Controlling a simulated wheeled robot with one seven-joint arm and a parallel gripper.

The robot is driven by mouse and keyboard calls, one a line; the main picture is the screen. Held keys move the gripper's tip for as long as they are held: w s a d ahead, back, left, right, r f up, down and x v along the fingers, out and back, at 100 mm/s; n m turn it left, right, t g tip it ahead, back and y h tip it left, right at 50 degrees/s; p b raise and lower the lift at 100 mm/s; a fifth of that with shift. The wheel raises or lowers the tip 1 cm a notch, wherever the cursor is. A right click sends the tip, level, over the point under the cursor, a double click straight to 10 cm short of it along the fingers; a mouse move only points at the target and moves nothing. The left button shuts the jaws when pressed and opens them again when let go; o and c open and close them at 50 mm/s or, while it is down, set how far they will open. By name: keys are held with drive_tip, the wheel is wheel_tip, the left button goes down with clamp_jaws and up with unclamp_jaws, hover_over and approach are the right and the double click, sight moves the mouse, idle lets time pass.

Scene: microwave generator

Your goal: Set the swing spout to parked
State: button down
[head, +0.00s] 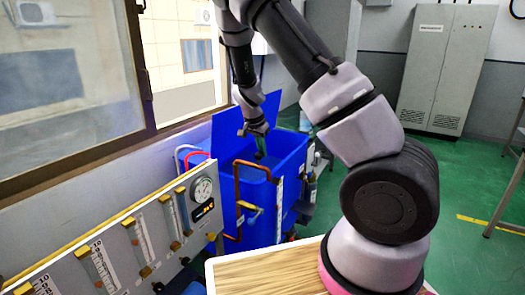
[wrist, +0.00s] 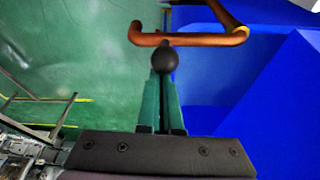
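The swing spout (head: 239,185) is a copper-orange pipe at the near left side of the open blue tank. It rises and bends over the tank's rim. In the wrist view the spout (wrist: 205,40) crosses the top of the picture, and a dark ball knob (wrist: 165,59) shows below it. My gripper (head: 261,155) reaches down to the spout's arm from above. In the wrist view the green fingers of my gripper (wrist: 165,78) stand close together with their tips at the knob and look shut on it. The contact at the knob is partly hidden.
The blue tank (head: 254,211) has a raised lid (head: 245,115) behind it. A panel with flow tubes and a round gauge (head: 202,189) stands at the left. A wooden tabletop (head: 265,272) lies in front. A grey cabinet (head: 440,70) stands at the back right, with green floor before it.

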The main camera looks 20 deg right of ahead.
drive_tip(key=shift+s+a+f, duration=0.1)
drive_tip(key=shift+a, duration=0.05)
drive_tip(key=w+d, duration=0.2)
drive_tip(key=d, duration=0.2)
drive_tip(key=v, duration=0.9)
drive_tip(key=shift+w+a+r, duration=0.15)
drive_tip(key=shift+a+r, duration=0.05)
drive_tip(key=shift+a, duration=0.2)
